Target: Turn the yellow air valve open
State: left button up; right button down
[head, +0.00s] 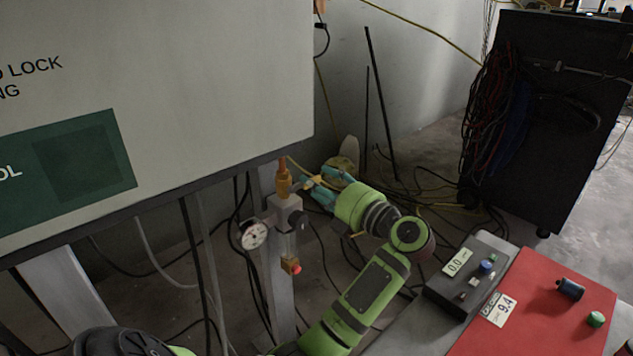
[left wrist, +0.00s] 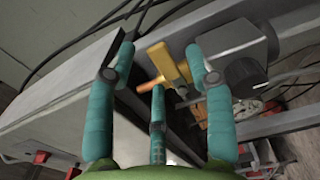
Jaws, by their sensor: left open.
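In the head view an orange-yellow fitting (head: 283,181) stands upright on top of the grey regulator assembly on a post. My left gripper (head: 314,183), with teal fingers, is just right of this fitting. In the left wrist view my open left gripper (left wrist: 160,74) has its three fingers spread around the handle, with no clear grip on it. Contact cannot be told. My right gripper is not in view.
A round gauge (head: 253,235) and a red-tipped part (head: 291,266) sit below the fitting. A large panel (head: 160,70) overhangs at left. A grey control box (head: 468,274) and a red surface (head: 548,315) lie at right. Cables cover the floor behind.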

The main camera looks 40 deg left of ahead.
pick_arm(q)
jog(key=shift+w+a, duration=0.1)
jog(key=shift+a, duration=0.5)
grip_shut()
